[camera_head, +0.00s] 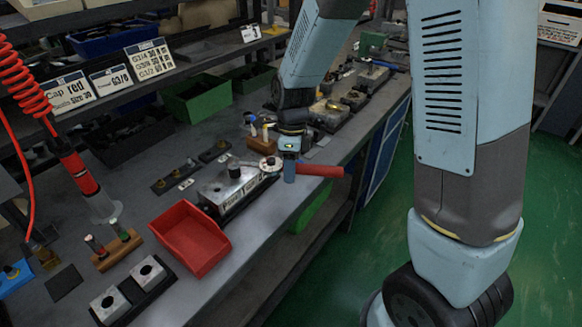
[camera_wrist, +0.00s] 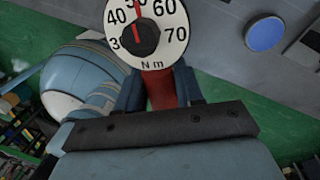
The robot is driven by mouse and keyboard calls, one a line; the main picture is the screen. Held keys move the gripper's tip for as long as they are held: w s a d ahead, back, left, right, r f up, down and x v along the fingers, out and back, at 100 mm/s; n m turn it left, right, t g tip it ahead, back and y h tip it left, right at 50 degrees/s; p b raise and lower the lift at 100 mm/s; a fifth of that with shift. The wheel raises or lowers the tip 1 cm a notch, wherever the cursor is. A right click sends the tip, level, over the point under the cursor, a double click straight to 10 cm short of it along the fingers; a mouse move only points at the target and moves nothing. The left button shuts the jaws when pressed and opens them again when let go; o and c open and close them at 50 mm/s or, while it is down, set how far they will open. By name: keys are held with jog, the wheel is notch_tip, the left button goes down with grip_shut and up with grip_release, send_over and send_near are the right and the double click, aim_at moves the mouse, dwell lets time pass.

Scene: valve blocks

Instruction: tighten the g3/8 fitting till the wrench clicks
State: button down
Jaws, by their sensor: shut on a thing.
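My gripper (camera_head: 290,172) is shut on the torque wrench, whose red handle (camera_head: 320,170) sticks out to the right past the bench's front edge. In the wrist view the wrench's round white dial (camera_wrist: 147,35) reads in N m, with a black knob and a red pointer near the top. The red handle passes down between my fingers (camera_wrist: 160,88). In the head view the wrench's head end lies by the right end of a metal valve block (camera_head: 228,187) on a dark base. The G3/8 fitting and its seat in the wrench cannot be made out.
A red bin (camera_head: 190,235) stands left of the block. More blocks (camera_head: 330,112) stand farther along the bench. A wooden stand (camera_head: 262,145) is close behind my gripper. Shelf labels (camera_head: 111,79) and a green bin (camera_head: 198,100) are at the back. Green floor lies right of the bench.

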jog(key=shift+s+a+m, duration=0.25)
jog(key=shift+s+m, duration=0.55)
jog(key=shift+s, duration=0.1)
jog(key=shift+s, duration=0.1)
jog(key=shift+s+a+m, duration=0.25)
jog(key=shift+s+m, duration=0.2)
jog(key=shift+s, duration=0.1)
jog(key=shift+s+a+m, duration=0.25)
jog(key=shift+s+m, duration=0.2)
jog(key=shift+s, duration=0.1)
jog(key=shift+s, duration=0.1)
jog(key=shift+s+a+m+y, duration=0.4)
jog(key=shift+s+a+m, duration=0.25)
jog(key=shift+s+m, duration=0.3)
jog(key=shift+s+a+m+t, duration=0.3)
jog(key=shift+s+a+m, duration=0.55)
jog(key=shift+s+m, duration=0.1)
